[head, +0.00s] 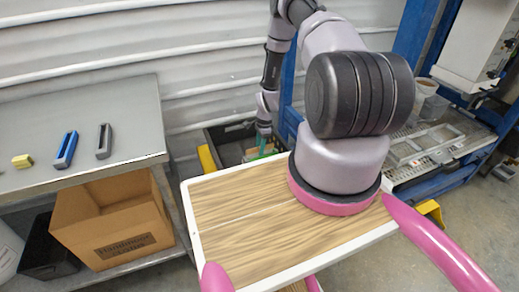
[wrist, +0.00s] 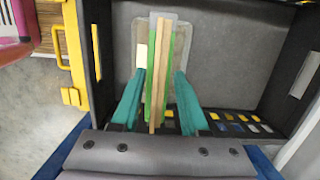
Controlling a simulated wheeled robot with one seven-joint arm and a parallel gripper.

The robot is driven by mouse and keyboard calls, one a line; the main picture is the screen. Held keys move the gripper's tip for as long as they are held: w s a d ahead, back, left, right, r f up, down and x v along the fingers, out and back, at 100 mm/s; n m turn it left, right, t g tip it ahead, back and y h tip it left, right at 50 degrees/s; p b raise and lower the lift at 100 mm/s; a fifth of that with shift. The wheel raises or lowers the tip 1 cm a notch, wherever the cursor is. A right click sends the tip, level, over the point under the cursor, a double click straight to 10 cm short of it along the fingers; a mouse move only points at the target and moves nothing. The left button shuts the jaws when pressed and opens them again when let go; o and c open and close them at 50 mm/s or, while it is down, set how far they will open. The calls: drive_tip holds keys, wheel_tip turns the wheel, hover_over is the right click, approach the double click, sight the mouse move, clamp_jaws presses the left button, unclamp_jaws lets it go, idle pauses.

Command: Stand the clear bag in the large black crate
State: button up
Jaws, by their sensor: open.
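My gripper (wrist: 159,75) is open, its two teal fingers reaching down into the large black crate (wrist: 235,45). Between and beyond the fingers is the clear bag (wrist: 140,32), a pale see-through shape with long green and tan strips in it. The fingers lie on either side of the strips, with a gap showing on each side. The bag is inside the crate; whether it touches the floor I cannot tell. In the head view the crate (head: 215,135) stands behind my wooden-topped base, and my gripper (head: 263,143) is small inside it, the bag mostly hidden.
Yellow handles or clips (wrist: 70,96) sit on the crate's left side. Several yellow and blue pieces (wrist: 235,127) show near the crate's lower edge. A metal table (head: 120,110) with blue, grey and yellow blocks stands at the left, a cardboard box (head: 110,225) beneath it.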

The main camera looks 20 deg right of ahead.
wheel_tip(320, 180, up, 28)
drive_tip(key=w+f+n+t, duration=0.1)
drive_tip(key=w+n, duration=0.2)
drive_tip(key=s+a+r+n+t, duration=0.1)
drive_tip(key=s+r+n, duration=0.1)
drive_tip(key=r, duration=0.8)
drive_tip(key=s+a+r+n+t, duration=0.1)
drive_tip(key=s+a+r, duration=0.1)
drive_tip(key=r, duration=0.7)
drive_tip(key=s+a+r+n+t, duration=0.2)
drive_tip(key=s+a+r+n, duration=0.15)
drive_tip(key=s+r, duration=0.8)
drive_tip(key=s+a+r+n+t, duration=0.1)
drive_tip(key=s+r+n, duration=0.1)
drive_tip(key=s+r, duration=0.2)
drive_tip(key=s+a+r+n+t, duration=0.1)
drive_tip(key=s+r, duration=0.3)
drive_tip(key=s, duration=0.5)
drive_tip(key=shift+s+a+r+n, duration=0.15)
drive_tip(key=shift+a+r+n, duration=0.1)
drive_tip(key=shift+n, duration=0.3)
